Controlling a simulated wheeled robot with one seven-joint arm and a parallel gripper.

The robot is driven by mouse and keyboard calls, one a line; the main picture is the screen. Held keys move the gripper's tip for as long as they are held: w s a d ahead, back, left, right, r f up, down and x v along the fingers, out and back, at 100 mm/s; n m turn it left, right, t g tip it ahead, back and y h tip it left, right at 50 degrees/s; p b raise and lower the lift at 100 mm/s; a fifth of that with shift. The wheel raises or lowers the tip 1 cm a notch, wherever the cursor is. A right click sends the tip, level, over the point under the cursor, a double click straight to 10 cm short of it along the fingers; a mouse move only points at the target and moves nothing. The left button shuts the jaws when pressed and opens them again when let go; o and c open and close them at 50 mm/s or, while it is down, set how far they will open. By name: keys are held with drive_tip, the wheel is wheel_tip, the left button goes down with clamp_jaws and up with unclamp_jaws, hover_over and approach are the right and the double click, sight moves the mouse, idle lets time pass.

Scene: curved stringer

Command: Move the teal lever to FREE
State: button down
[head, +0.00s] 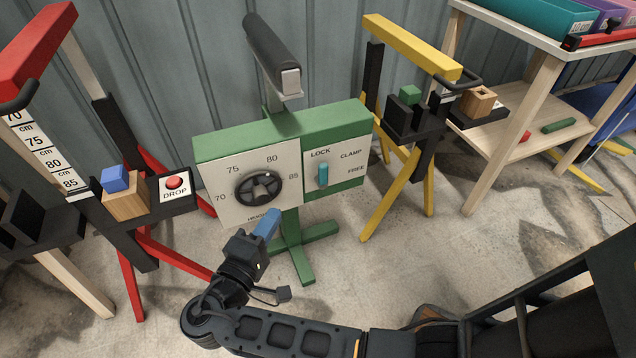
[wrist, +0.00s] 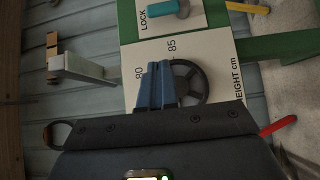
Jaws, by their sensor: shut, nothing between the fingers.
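The teal lever (head: 323,175) is on the right white panel of the green box (head: 287,130) in the head view. It stands upright under the word LOCK, with CLAMP and FREE printed to its right. The teal lever also shows at the top of the wrist view (wrist: 166,8), beside LOCK. My gripper (head: 270,221) is below the box's left panel in the head view, apart from the lever. In the wrist view its blue fingers (wrist: 160,80) are shut together and empty, overlapping the black height dial (wrist: 190,82) from this angle.
The black dial (head: 259,187) is on the left panel, marked 70 to 85. A red stand with a DROP button (head: 174,182) is at left. A yellow stand (head: 411,45) and a wooden table (head: 540,85) are at right. The floor before the green stand's foot is bare.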

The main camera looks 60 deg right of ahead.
drive_tip(key=shift+d, duration=0.1)
drive_tip(key=b, duration=0.2)
approach(317, 169)
drive_tip(key=w+d, duration=0.2)
drive_tip(key=w, duration=0.1)
drive_tip(key=shift+s+d, duration=0.5)
drive_tip(key=shift+d, duration=0.4)
drive_tip(key=shift+s+d, duration=0.5)
drive_tip(key=shift+d, duration=0.4)
